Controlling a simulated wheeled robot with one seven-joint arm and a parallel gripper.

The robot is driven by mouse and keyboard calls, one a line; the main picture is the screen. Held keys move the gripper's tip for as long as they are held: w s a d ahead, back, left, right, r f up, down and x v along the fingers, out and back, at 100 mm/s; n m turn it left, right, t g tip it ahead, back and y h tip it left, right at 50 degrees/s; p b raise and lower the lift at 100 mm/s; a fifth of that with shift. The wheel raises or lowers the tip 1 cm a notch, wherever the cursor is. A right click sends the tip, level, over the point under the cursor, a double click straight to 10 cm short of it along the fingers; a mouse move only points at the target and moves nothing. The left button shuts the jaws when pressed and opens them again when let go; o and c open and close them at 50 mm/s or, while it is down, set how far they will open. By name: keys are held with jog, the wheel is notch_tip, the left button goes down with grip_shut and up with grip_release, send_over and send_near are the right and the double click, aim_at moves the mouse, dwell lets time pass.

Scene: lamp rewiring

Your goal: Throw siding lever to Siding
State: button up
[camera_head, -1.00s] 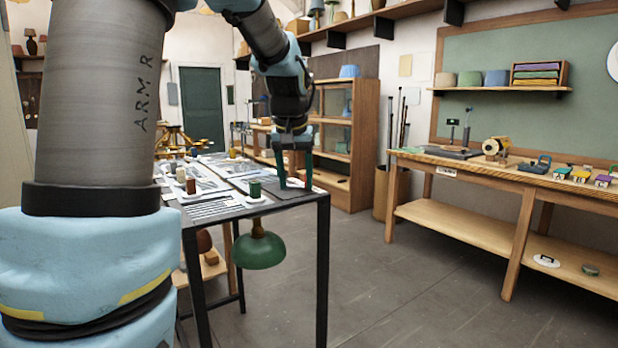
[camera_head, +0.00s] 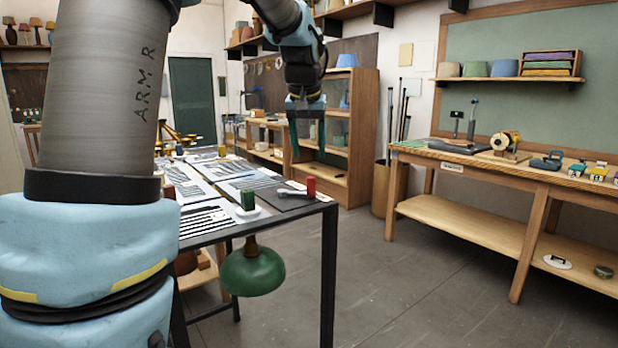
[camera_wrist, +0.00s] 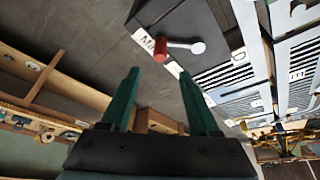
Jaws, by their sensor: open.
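The siding lever has a red knob (camera_head: 310,187) and a pale grey arm (camera_head: 291,193). It lies on a dark plate (camera_head: 275,203) at the table's near right corner. In the wrist view the red knob (camera_wrist: 160,49) is next to a white label (camera_wrist: 143,38) that seems to begin "MA"; the pale arm ends at a round pivot (camera_wrist: 198,47). A second label (camera_wrist: 174,70) is too small to read. My gripper (camera_head: 308,151) is open and empty above the lever, its green fingers apart from it. In the wrist view my gripper (camera_wrist: 159,73) has the knob beyond its fingertips.
A green block (camera_head: 248,200) stands on the table beside the dark plate. A wooden bench (camera_head: 470,160) stands at right, with open floor between.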

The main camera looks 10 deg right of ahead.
aim_at(311, 177)
jog(key=p+x, duration=0.1)
jog(key=x, duration=0.9)
jog(key=shift+s+p, duration=0.1)
jog(key=shift+p, duration=0.25)
jog(key=shift+c, duration=0.2)
grip_shut()
dwell(0.7)
